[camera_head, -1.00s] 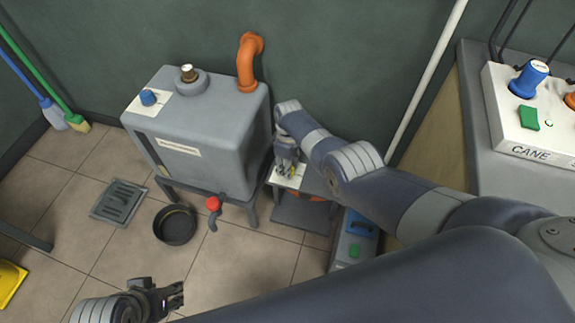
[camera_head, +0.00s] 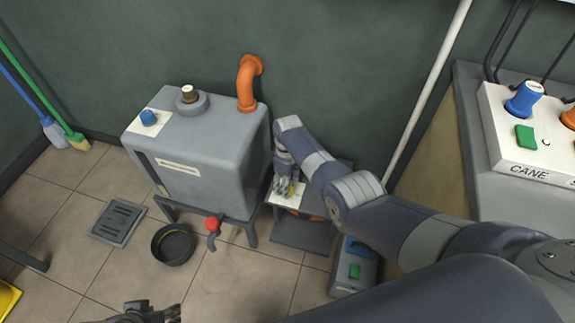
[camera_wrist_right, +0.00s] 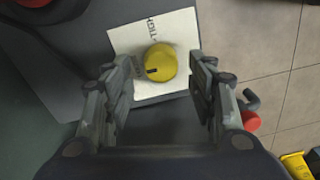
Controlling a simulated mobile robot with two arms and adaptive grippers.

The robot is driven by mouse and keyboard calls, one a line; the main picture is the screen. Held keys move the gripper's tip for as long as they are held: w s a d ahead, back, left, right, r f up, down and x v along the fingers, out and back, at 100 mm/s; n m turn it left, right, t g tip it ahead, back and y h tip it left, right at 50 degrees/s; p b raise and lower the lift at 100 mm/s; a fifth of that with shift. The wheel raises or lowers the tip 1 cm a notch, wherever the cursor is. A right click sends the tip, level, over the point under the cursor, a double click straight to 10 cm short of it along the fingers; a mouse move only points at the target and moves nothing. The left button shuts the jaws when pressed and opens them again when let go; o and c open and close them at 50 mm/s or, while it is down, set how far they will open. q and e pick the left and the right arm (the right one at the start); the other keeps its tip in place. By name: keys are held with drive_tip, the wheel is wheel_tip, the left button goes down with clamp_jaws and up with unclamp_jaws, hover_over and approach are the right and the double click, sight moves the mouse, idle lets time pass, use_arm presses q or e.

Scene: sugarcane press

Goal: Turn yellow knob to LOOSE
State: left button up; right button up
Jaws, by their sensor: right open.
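The yellow knob (camera_wrist_right: 160,62) sits on a white label plate (camera_wrist_right: 128,38) in the right wrist view. A dark mark shows on its lower left side. Part of a word is printed above it, too small to read surely. My right gripper (camera_wrist_right: 158,82) is open, with one finger on each side of the knob and apart from it. In the head view my right gripper (camera_head: 286,178) points down at the white plate (camera_head: 277,198) beside the grey tank, and mostly hides the knob. My left gripper (camera_head: 172,314) shows at the bottom edge, partly cut off.
The grey tank (camera_head: 215,150) with a red tap (camera_head: 212,224) stands left of my right gripper. A black pan (camera_head: 173,245) and a drain (camera_head: 118,222) are on the floor. A control box (camera_head: 520,135) is on the right counter.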

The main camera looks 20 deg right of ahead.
wheel_tip(320, 180, up, 10)
drive_tip(key=shift+d+r, duration=0.15)
idle(0.4)
idle(0.4)
